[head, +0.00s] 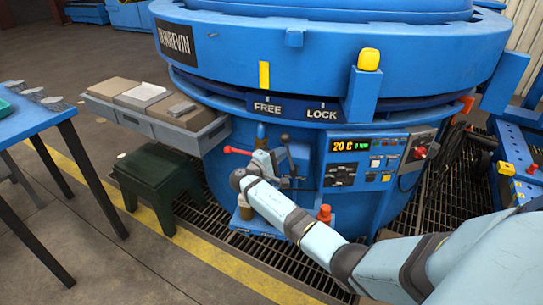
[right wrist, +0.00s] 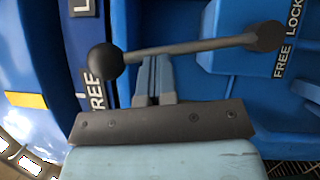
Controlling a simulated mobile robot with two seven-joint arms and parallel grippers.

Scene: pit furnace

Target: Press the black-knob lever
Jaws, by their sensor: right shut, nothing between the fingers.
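The black-knob lever (head: 285,140) stands on the front of the blue furnace, below the FREE and LOCK labels. In the right wrist view its grey rod (right wrist: 190,47) runs across the picture, with a round black knob (right wrist: 105,61) at the left end and a dark hub at the right. My right gripper (head: 268,158) is at the furnace front, just below and left of the lever. Its fingers (right wrist: 155,68) are together and empty, with their tips at the rod; I cannot tell whether they touch it. My left gripper is out of view.
A red-knob lever (head: 237,151) sticks out just left of my right gripper. A control panel (head: 365,160) is to the right, and an orange-red knob (head: 324,213) is below. A grey tray (head: 165,125) with blocks and a dark green stool (head: 155,180) stand left.

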